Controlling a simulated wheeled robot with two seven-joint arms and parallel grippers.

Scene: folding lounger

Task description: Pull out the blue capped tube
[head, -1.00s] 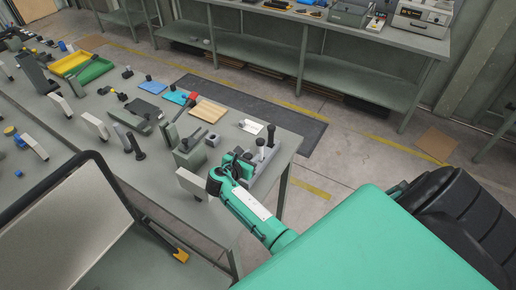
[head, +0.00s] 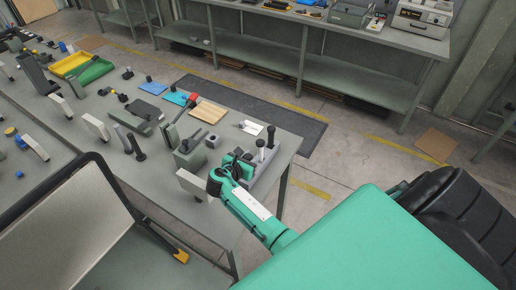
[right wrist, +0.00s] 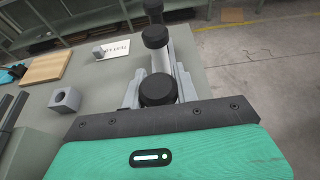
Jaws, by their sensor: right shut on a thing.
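My right gripper (head: 245,160) is at a grey rack (head: 268,166) near the right end of the workbench. In the right wrist view, a row of dark-capped tubes runs away from the gripper. The nearest dark-capped tube (right wrist: 158,88) stands just in front of the palm, between pale finger-like parts, and the gripper is shut on it. Behind it stand a middle dark-capped tube (right wrist: 155,37) and a far one (right wrist: 152,7). The caps look black; I cannot make out a blue one in this row. My left gripper is out of view.
A grey block with a hole (right wrist: 65,99), a wooden board (head: 209,110) and a white card (head: 250,127) lie near the rack. A pale upright block (head: 194,185) stands left of my gripper. A framed panel (head: 60,225) fills the lower left.

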